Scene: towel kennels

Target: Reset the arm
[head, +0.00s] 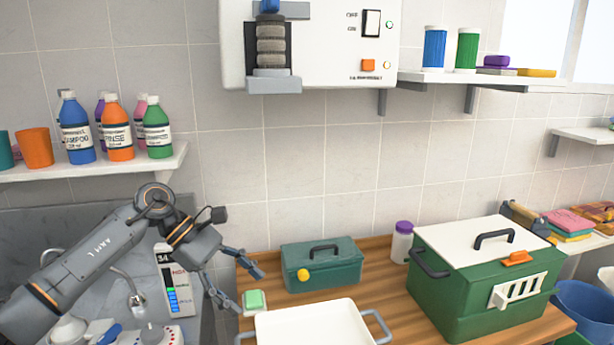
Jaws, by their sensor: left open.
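My left arm comes in from the lower left. Its gripper (246,284) is open, with its two fingers spread apart and nothing seen between them. It hangs at the left end of the wooden counter (387,279), near a small green-and-white block (255,300) and left of a dark green box with a handle and a yellow knob (322,266). I cannot tell whether a finger touches the block. My right gripper is not in view.
A white tray (318,325) with grey handles stands at the front. A green carrier with a white lid (484,275) fills the counter's right side. A white bottle with a purple cap (402,243) stands behind. Shampoo and rinse bottles (117,132) line the left shelf; a sink lies below.

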